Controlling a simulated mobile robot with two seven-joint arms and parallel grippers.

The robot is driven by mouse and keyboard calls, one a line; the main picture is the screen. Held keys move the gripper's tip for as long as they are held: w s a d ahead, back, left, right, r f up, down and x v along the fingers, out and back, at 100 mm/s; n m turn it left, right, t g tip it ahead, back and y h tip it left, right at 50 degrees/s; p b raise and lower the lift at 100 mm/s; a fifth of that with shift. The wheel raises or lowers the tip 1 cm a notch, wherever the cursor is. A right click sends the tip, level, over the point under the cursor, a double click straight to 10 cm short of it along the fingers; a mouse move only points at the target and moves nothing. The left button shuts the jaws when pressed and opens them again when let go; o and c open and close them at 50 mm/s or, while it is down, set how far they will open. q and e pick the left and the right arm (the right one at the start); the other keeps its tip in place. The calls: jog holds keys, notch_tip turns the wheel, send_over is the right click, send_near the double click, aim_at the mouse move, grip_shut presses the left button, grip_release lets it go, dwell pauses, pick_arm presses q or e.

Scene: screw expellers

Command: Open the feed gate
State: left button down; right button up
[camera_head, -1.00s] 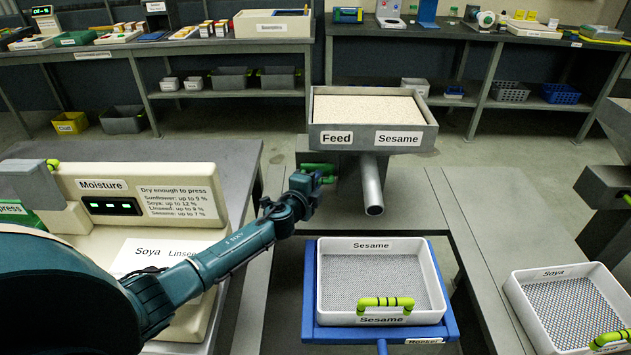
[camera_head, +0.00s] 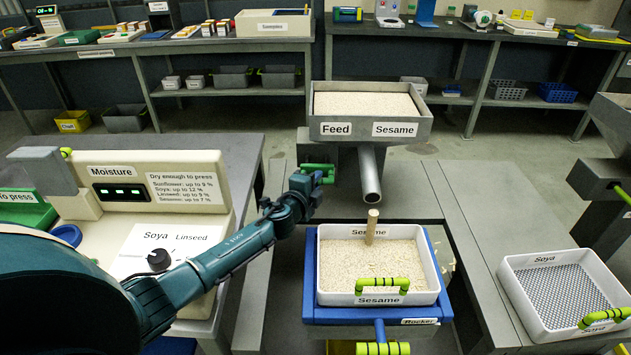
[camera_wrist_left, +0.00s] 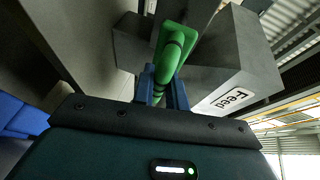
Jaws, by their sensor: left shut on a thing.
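The grey feed hopper (camera_head: 335,130), labelled Feed and Sesame, holds pale seed. Its round metal spout (camera_head: 370,178) points down toward the white Sesame sieve tray (camera_head: 437,262). A short tan column of seed (camera_head: 372,227) shows between the spout and the tray, and pale seed covers the tray's mesh. My left gripper (camera_head: 312,181) is at the green gate handle (camera_head: 318,168) on the hopper's left side. In the left wrist view, its blue fingers (camera_wrist_left: 160,90) are shut on the green handle (camera_wrist_left: 173,55). My right gripper is out of view.
The Sesame tray sits in a blue rocker frame (camera_head: 310,270). A white Soya tray (camera_head: 505,290) with bare mesh lies at the right. The moisture meter (camera_head: 215,180) stands at the left, close to my left arm. Shelved benches line the back.

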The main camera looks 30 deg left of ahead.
pick_arm(q)
jog(key=shift+w+a, duration=0.1)
jog(key=shift+w, duration=0.05)
jog(key=c, duration=1.6)
grip_release()
jog(key=shift+o, duration=1)
jog(key=shift+s+r, duration=0.1)
jog(key=shift+s, duration=0.45)
jog(key=s+r+p, duration=0.1)
jog(key=s+r, duration=0.1)
jog(key=s, duration=1)
jog(key=shift+d, duration=0.35)
